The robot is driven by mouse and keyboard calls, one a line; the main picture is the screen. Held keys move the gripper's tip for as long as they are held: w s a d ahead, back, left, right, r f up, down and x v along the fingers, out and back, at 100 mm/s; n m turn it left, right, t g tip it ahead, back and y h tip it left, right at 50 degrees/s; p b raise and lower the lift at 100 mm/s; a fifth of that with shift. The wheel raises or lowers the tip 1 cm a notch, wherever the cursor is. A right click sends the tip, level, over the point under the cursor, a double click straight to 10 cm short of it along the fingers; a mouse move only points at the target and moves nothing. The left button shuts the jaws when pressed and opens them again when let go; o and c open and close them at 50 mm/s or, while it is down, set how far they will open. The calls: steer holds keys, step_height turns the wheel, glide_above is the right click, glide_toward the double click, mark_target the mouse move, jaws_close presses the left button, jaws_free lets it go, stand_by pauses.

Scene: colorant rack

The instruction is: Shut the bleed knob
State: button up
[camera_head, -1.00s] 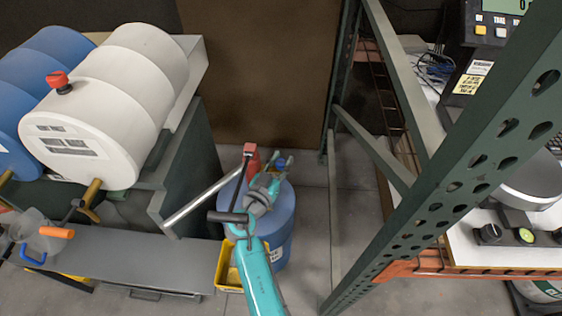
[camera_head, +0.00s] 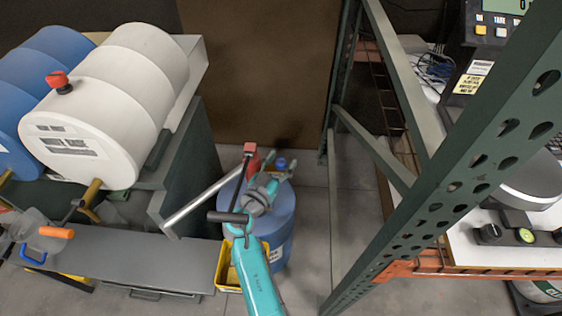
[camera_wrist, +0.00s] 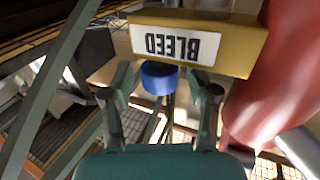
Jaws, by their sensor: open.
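The bleed knob is a small blue cylinder (camera_wrist: 159,78) in the wrist view, just below a yellow block (camera_wrist: 240,45) with an upside-down BLEED label (camera_wrist: 174,46). My gripper (camera_wrist: 161,84) is open, with one finger on each side of the knob in the picture. I cannot tell whether either finger touches it. In the head view the knob shows as a blue spot (camera_head: 281,163) above the blue drum, and my gripper (camera_head: 280,178) is close to it. The knob's turned position cannot be read.
A blue drum (camera_head: 283,215) stands under my gripper. A red pump part (camera_head: 251,160) with a grey lever is beside it, and shows large and red (camera_wrist: 275,85) at the wrist view's right. A green rack post (camera_head: 450,175) stands to the right. A yellow bin (camera_head: 227,265) is at the drum's front left.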

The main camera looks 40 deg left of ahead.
mark_target(278, 166)
steer(key=s, duration=0.5)
steer(key=s+d, duration=0.1)
steer(key=s, duration=0.1)
steer(key=shift+s, duration=0.25)
steer(key=shift+s, duration=0.1)
